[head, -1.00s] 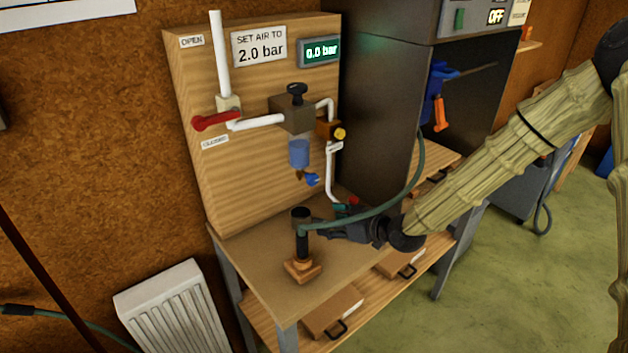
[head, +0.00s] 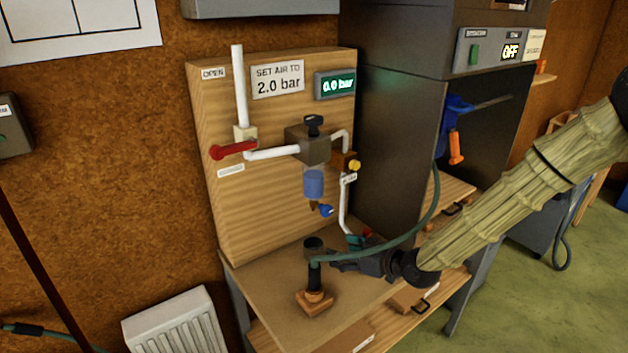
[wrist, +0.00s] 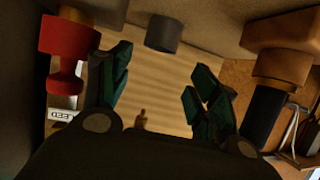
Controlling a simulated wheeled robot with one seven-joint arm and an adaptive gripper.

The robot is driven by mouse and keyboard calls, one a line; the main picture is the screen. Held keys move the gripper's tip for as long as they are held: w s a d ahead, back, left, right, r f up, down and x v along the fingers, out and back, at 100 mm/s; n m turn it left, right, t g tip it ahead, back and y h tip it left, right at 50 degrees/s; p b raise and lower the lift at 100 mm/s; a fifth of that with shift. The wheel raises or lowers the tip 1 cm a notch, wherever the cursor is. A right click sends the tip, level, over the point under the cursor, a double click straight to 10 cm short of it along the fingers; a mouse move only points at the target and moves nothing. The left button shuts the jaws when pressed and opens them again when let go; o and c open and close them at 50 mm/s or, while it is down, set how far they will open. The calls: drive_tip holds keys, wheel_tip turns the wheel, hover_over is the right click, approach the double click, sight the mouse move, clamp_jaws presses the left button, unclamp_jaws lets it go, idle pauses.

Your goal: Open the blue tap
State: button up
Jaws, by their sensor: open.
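The blue tap (head: 326,210) is a small blue handle under the clear blue filter bowl (head: 313,184) on the upright wooden panel (head: 270,215). My gripper (head: 345,250) is low over the bench, below and a little right of the tap and apart from it. It lies between a black upright handle on a wooden base (head: 314,302) and a red fitting. In the wrist view its green fingers (wrist: 160,95) are spread, with wood grain behind and nothing held between them. The blue tap cannot be made out in the wrist view.
A red lever (head: 233,150) sits on the white pipe, with a black knob (head: 314,124) right of it. The display (head: 336,85) reads 0.0 bar. A dark cabinet (head: 395,150) stands right. In the wrist view the red fitting (wrist: 68,42) is left.

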drive_tip(key=shift+c, duration=0.2)
idle(0.3)
drive_tip(key=shift+r, duration=0.1)
drive_tip(key=shift+c, duration=0.8)
drive_tip(key=m+t+y+b, duration=0.1)
drive_tip(key=m+t+b, duration=0.1)
drive_tip(key=t+b, duration=0.25)
approach(328, 211)
drive_tip(key=shift+t, duration=0.35)
drive_tip(key=p+x, duration=0.1)
drive_tip(key=x, duration=0.2)
drive_tip(key=p+x, duration=0.1)
drive_tip(key=x, duration=0.2)
drive_tip(key=p+x, duration=0.1)
drive_tip(key=x, duration=0.2)
drive_tip(key=shift+w+a+f, duration=0.1)
drive_tip(key=shift+a+f, duration=0.05)
drive_tip(key=shift+f, duration=0.15)
drive_tip(key=c, duration=1)
